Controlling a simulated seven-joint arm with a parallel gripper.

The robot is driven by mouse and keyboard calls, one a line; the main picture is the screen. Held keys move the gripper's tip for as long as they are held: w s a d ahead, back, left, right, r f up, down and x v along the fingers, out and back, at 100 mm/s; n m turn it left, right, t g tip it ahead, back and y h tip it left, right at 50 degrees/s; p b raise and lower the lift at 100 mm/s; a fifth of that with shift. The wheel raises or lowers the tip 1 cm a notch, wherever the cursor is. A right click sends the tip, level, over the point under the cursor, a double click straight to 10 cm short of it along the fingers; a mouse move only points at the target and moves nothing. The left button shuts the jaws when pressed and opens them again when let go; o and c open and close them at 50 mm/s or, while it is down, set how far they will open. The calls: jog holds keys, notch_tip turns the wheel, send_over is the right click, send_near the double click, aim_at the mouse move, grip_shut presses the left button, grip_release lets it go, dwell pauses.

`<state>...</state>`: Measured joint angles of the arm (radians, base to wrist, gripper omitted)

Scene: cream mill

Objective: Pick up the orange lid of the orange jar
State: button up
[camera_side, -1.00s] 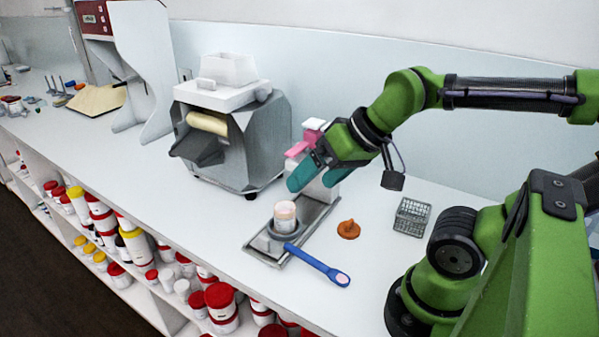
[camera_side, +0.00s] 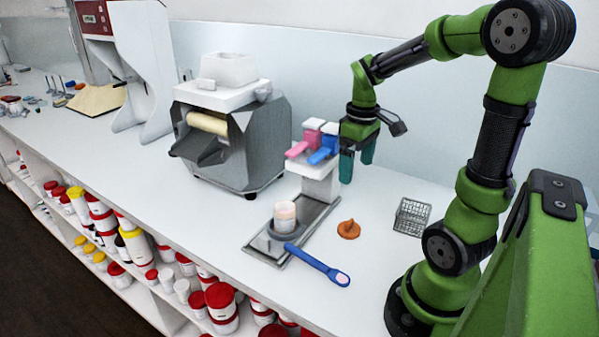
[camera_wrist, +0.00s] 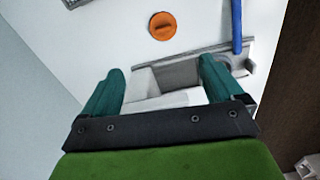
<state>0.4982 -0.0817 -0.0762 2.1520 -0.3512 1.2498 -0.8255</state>
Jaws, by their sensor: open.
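The orange lid (camera_side: 348,229) lies on the white counter with its knob up, right of the metal tray. It also shows near the top of the wrist view (camera_wrist: 162,26), beyond my fingertips. The jar (camera_side: 285,217), pale with peach-coloured contents, stands uncovered on the tray. My gripper (camera_side: 356,166) is green with teal fingers. It points down, open and empty, above and behind the lid and beside the dispenser stand. In the wrist view my gripper (camera_wrist: 162,80) has its fingers spread, with parts of the white stand showing between them.
The metal tray (camera_side: 322,211) carries a white stand with pink and blue parts (camera_side: 323,148), close to my fingers. A wire basket (camera_side: 412,216) sits right of the lid. The roller mill (camera_side: 230,135) stands left.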

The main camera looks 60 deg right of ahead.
jog(key=n, duration=0.1)
send_over(351, 220)
notch_tip(351, 220, down, 11)
jog(key=shift+f, duration=0.2)
jog(key=shift+w+a+f, duration=0.1)
jog(key=shift+a+f, duration=0.05)
jog(key=shift+f, duration=1.2)
jog(key=shift+w+a+f, duration=0.1)
jog(key=shift+a+f, duration=0.05)
jog(key=shift+f, duration=1.15)
jog(key=c, duration=1.1)
